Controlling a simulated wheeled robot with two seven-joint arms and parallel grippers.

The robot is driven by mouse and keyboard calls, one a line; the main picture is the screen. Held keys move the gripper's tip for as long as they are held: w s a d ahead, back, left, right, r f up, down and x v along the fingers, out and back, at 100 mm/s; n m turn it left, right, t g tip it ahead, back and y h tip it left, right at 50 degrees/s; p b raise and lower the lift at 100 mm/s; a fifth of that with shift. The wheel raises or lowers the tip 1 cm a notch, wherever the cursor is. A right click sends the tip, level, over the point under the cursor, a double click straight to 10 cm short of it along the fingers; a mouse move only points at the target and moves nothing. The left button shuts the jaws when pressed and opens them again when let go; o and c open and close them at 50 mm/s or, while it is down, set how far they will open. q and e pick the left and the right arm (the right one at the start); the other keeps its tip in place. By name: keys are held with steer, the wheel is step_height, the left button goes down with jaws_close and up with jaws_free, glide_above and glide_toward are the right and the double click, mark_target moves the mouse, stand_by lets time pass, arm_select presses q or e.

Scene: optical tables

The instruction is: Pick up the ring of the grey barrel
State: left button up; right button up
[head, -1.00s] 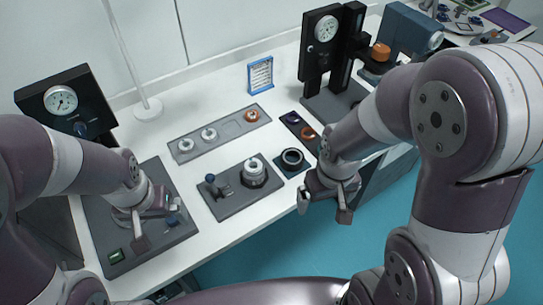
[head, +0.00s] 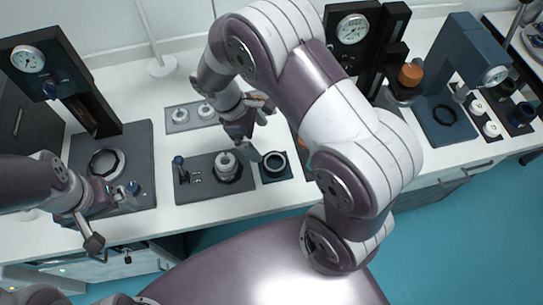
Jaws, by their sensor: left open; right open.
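A grey barrel (head: 228,167) stands upright in a dark fixture plate (head: 205,190) near the table's front, with a pale ring-shaped part (head: 227,158) at its top. A small knobbed lever (head: 179,168) stands on the same plate, left of the barrel. My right gripper (head: 257,131) is open and empty, above and just right of the barrel; one finger hangs near it, with no contact that I can make out. My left gripper (head: 114,219) is open and empty at the table's front edge, left of the fixture.
A black ring (head: 275,162) sits on a small dark plate right of the barrel. A tray with pale rings (head: 180,116) lies behind, partly hidden by my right arm. Dial-gauge stands (head: 28,59) and (head: 353,29) rise at the back left and back right.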

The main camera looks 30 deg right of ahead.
mark_target(273, 162)
steer(key=x, duration=0.3)
steer(key=p+x, duration=0.1)
steer(key=x, duration=0.3)
steer(key=p+x, duration=0.1)
steer(key=x, duration=0.3)
steer(key=shift+w+a+f, duration=0.1)
steer(key=shift+a+f, duration=0.2)
steer(key=shift+a, duration=0.1)
steer(key=shift+d+f, duration=0.1)
steer(key=c, duration=1)
